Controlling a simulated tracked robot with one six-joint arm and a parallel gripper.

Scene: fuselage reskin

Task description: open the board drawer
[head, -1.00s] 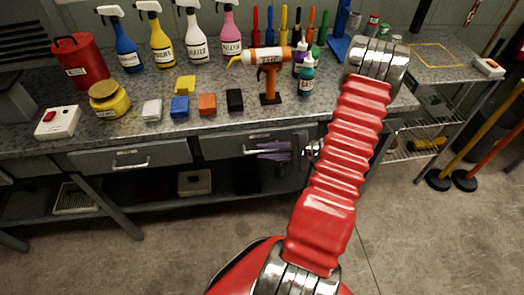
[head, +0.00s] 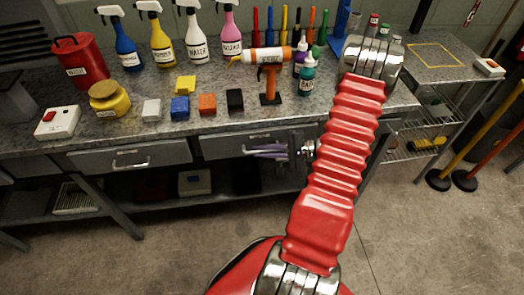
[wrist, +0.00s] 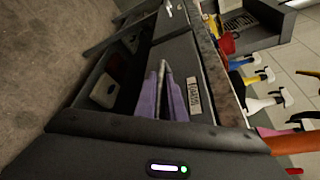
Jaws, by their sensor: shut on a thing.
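The right-hand grey drawer (head: 222,147) sits under the workbench top, and its front looks flush with the bench. In the wrist view the drawer front (wrist: 180,62) bears a white label (wrist: 194,96), turned sideways and too small to read surely. My gripper (head: 256,150) has purple fingers and is at this drawer's front, shut on its handle.
A lower shelf holds a pale box (head: 195,183). Open floor (head: 430,235) lies in front. Yellow and orange poles stand at right.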

